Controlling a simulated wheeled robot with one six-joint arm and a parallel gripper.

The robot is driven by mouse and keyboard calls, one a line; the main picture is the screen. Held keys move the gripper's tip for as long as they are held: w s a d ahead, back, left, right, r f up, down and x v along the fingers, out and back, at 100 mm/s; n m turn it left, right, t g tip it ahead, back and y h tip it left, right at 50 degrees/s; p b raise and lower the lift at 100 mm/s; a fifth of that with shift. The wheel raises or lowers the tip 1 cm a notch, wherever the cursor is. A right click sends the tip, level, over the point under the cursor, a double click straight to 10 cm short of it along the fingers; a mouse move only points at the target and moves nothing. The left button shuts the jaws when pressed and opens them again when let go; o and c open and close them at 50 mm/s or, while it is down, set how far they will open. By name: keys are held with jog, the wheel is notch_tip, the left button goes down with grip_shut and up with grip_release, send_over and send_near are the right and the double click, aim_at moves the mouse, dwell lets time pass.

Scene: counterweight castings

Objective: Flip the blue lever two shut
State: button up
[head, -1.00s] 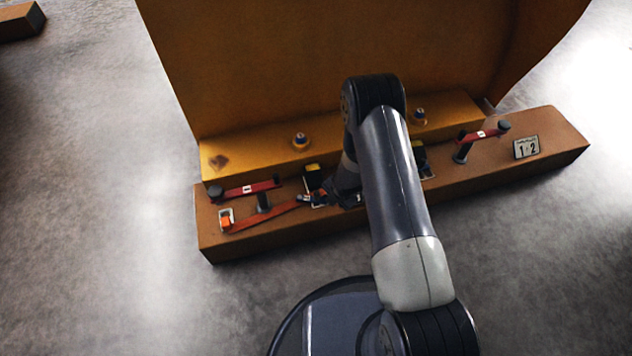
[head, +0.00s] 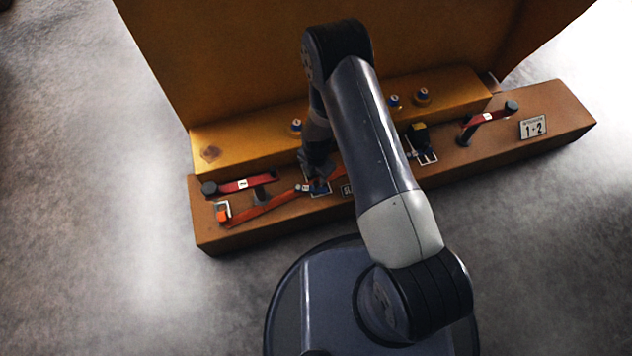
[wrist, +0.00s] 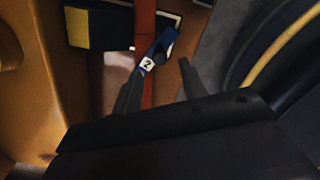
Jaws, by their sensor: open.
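In the wrist view, a blue lever (wrist: 157,52) with a white "2" label sits against a red bar (wrist: 146,25). My gripper (wrist: 160,80) is open, with one dark finger on each side of the lever's near end; I cannot tell whether either finger touches it. In the head view my gripper (head: 317,172) is low over the left middle of the brown base, and the lever is mostly hidden beneath it.
A black-and-yellow block (wrist: 92,27) is close by at upper left in the wrist view. Red arms (head: 242,186) and an orange clip (head: 222,212) lie left on the brown base (head: 235,238). A tall orange wall (head: 225,70) stands behind.

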aim_at(317, 182)
notch_tip(317, 182, down, 7)
jog(key=shift+r+b, duration=0.1)
jog(key=shift+b, duration=0.75)
grip_shut()
